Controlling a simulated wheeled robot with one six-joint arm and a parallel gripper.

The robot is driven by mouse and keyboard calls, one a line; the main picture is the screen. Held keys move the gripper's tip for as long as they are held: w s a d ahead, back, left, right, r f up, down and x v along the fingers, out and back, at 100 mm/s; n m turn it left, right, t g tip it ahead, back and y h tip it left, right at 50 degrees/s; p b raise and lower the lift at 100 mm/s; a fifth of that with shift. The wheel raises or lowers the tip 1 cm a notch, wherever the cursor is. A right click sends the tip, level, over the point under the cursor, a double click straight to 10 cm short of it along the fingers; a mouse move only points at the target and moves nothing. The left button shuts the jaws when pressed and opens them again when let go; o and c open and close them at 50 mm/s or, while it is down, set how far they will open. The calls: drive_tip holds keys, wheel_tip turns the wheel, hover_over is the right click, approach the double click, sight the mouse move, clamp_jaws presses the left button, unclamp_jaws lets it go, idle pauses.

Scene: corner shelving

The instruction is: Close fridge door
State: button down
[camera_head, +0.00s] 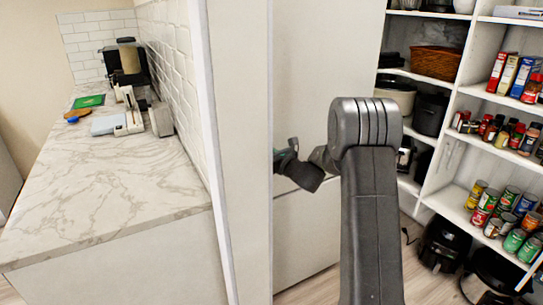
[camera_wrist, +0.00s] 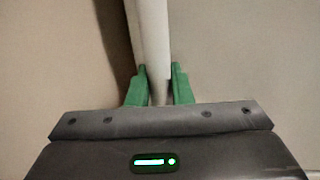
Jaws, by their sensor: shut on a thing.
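A tall pale panel (camera_head: 245,150), which looks like the fridge door, stands upright left of my arm in the head view. My gripper (camera_head: 282,152) is at this panel's right edge, with its fingertips partly hidden there. In the wrist view, the green fingers of my gripper (camera_wrist: 160,72) are shut on a pale upright bar (camera_wrist: 151,35), one finger on each side. I cannot tell whether the bar is a handle or the door's edge. A flat pale front (camera_head: 325,60) stands behind my gripper; the fridge's inside is not visible.
White corner shelves (camera_head: 455,150) with cans, jars, boxes and a basket (camera_head: 435,62) stand on the right. Black appliances (camera_head: 443,243) sit on the floor below. A marble counter (camera_head: 110,185) is on the left. A little wood floor (camera_head: 408,255) shows beside my arm.

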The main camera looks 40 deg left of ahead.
drive_tip(key=shift+a+r, duration=0.25)
drive_tip(key=shift+r, duration=0.05)
drive_tip(key=c, duration=1.7)
unclamp_jaws()
drive_tip(key=shift+w, duration=0.1)
drive_tip(key=o, duration=0.4)
drive_tip(key=shift+a+f, duration=0.25)
drive_tip(key=shift+a, duration=0.15)
drive_tip(key=shift+c, duration=0.2)
drive_tip(key=shift+d, duration=0.2)
drive_tip(key=b+v, duration=0.2)
drive_tip(key=v, duration=1.1)
drive_tip(key=shift+d, duration=0.35)
drive_tip(key=shift+a+r, duration=0.1)
drive_tip(key=shift+a, duration=0.05)
